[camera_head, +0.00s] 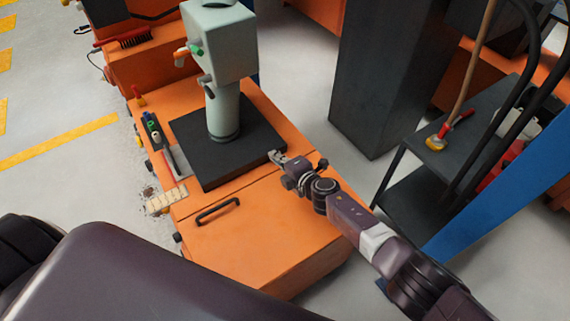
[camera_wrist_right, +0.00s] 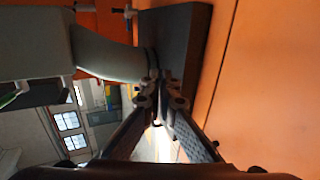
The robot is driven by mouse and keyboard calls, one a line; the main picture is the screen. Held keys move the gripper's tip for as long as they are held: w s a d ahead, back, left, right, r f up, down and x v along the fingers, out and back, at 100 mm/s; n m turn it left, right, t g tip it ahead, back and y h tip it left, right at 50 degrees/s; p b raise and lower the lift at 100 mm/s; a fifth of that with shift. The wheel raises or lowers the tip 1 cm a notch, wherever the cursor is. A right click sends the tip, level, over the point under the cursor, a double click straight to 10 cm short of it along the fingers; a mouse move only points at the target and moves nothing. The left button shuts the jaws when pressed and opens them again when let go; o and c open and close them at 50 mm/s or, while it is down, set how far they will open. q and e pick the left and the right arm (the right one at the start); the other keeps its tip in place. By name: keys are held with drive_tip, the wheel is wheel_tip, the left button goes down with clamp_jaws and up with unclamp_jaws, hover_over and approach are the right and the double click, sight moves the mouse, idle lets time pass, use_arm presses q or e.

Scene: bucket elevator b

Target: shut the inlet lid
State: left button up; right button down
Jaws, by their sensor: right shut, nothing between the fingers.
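An orange panel with a black bar handle (camera_head: 217,210) lies flat at the near end of the orange unit (camera_head: 275,235). A thin seam runs along its far edge. I cannot tell for certain whether this panel is the inlet lid; no raised lid stands out. My right gripper (camera_head: 277,157) is shut and empty, above the near right corner of the black base plate. In the right wrist view, its fingertips (camera_wrist_right: 163,97) meet in front of the grey-green column, with orange surface to the right. I do not see my left gripper.
A grey-green machine head on a column (camera_head: 224,110) stands on the black plate (camera_head: 195,130). Small tools lie along the left edge. A dark pillar (camera_head: 372,80) and a dark cart (camera_head: 425,205) stand to the right. Grey floor is free at the left.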

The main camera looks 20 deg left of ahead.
drive_tip(key=v, duration=1.1)
drive_tip(key=shift+s+d, duration=0.3)
drive_tip(key=shift+d, duration=0.05)
